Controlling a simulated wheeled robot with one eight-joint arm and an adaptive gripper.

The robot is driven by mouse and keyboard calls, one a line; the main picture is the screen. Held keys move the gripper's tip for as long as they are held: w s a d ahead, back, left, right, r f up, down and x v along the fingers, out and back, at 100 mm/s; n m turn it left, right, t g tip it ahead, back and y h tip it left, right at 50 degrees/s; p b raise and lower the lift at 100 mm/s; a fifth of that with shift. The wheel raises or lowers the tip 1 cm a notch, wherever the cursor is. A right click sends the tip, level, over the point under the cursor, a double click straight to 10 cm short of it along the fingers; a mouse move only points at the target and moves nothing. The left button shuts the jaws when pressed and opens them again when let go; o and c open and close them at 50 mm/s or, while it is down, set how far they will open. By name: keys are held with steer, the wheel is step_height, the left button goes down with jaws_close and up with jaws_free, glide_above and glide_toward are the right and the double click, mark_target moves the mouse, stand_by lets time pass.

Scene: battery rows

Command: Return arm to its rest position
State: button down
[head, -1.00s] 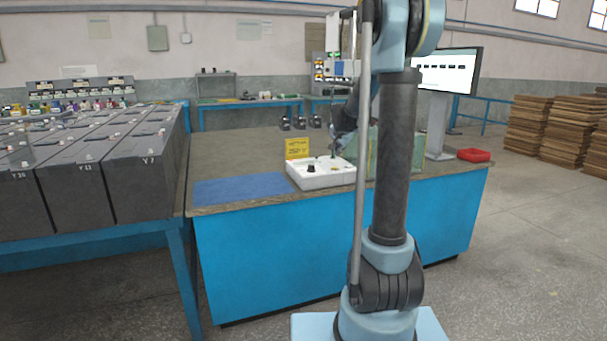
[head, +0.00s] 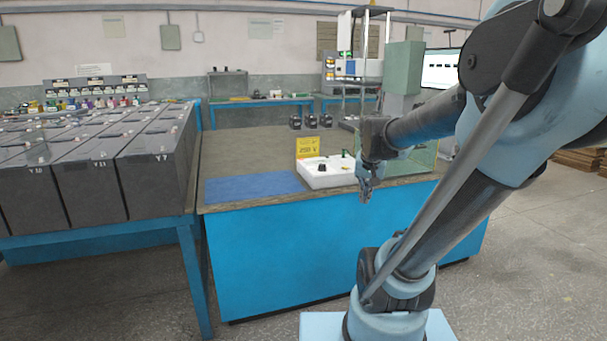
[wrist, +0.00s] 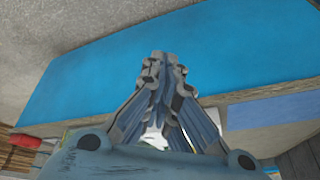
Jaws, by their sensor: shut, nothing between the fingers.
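My gripper (head: 366,191) hangs pointing down at the front edge of the blue workbench, just right of the white tray, in the head view. In the wrist view my gripper (wrist: 164,60) has its fingers together with nothing between them, in front of the blue bench panel (wrist: 230,50). My arm's links cross the right side of the head view, from the base at bottom centre up and back toward the bench.
The workbench (head: 330,250) carries a blue mat (head: 253,188), a white tray (head: 325,178), a yellow sign (head: 308,147) and a glass box (head: 420,160). Dark batteries (head: 150,165) stand on the left table. A red container (wrist: 28,142) shows in the wrist view.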

steer(key=s+f+n+g, duration=0.1)
steer(key=s+f, duration=0.3)
steer(key=s, duration=0.4)
steer(key=s+f+n+g, duration=0.1)
steer(key=s+f+n, duration=0.1)
steer(key=s+f, duration=0.3)
steer(key=s, duration=0.3)
steer(key=shift+s+a+n, duration=0.3)
steer(key=shift+s+a, duration=0.1)
steer(key=shift+f, duration=0.1)
steer(key=shift+w+f, duration=0.2)
steer(key=shift+w, duration=0.25)
stand_by(3.0)
